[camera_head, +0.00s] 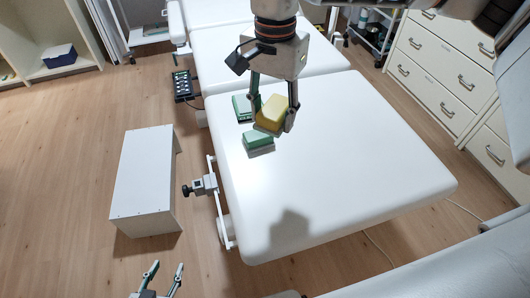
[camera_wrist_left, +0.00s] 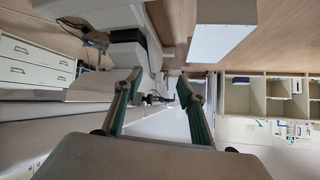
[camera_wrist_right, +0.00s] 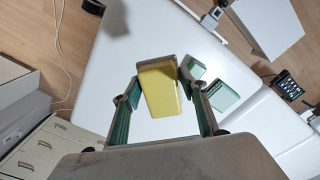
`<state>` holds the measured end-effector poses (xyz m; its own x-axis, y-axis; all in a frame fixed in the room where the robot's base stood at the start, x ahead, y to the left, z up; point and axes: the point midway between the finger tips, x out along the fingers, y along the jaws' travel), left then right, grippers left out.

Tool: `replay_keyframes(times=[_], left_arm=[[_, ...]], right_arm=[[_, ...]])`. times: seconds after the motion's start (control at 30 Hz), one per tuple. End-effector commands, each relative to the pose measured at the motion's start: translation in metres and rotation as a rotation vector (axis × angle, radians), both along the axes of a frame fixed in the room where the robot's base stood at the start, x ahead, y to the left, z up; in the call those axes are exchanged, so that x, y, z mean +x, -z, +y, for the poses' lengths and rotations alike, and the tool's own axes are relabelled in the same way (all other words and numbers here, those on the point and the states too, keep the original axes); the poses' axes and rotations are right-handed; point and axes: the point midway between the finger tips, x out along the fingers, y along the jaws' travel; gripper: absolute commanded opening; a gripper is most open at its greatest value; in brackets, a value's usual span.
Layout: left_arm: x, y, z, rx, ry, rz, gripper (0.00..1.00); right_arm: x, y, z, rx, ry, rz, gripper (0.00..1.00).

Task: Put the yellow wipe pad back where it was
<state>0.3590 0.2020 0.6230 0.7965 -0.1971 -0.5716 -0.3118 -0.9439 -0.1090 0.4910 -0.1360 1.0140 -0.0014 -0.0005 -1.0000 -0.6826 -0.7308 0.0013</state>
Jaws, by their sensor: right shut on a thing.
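The yellow wipe pad (camera_head: 271,113) is between the fingers of my right gripper (camera_head: 272,118), which is shut on it above the white couch (camera_head: 330,170). The pad also shows in the right wrist view (camera_wrist_right: 160,90), gripped between both fingertips of the right gripper (camera_wrist_right: 158,75). Two green pads lie on the couch: one in front (camera_head: 258,143) and one behind (camera_head: 243,106), partly hidden by the gripper. My left gripper (camera_head: 163,275) is open and empty, low at the bottom left, away from the couch.
A white step stool (camera_head: 143,185) stands on the floor left of the couch. A black hand control (camera_head: 183,86) is at the couch's left side. White drawers (camera_head: 455,75) stand on the right. The front of the couch top is clear.

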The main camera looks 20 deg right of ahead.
Motion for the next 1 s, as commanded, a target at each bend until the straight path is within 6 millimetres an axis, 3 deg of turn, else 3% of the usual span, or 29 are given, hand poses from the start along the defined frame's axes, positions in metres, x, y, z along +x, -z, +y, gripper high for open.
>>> replay_keyframes(times=[0.17, 0.43, 0.7, 1.0], left_arm=[[-0.006, 0.007, 0.000, 0.002, 0.000, 0.015, 0.40], [-0.011, 0.014, 0.001, 0.007, 0.003, 0.028, 0.40], [-0.005, 0.007, 0.000, 0.007, 0.003, 0.009, 0.40], [-0.003, 0.008, 0.001, 0.009, 0.002, 0.006, 0.40]], right_arm=[[0.000, 0.012, 0.000, -0.001, -0.001, 0.004, 0.22], [-0.002, 0.074, 0.000, 0.000, 0.000, 0.006, 0.22], [-0.001, 0.136, 0.000, 0.000, 0.000, 0.004, 0.22], [0.000, 0.161, 0.000, 0.001, 0.000, 0.001, 0.22]])
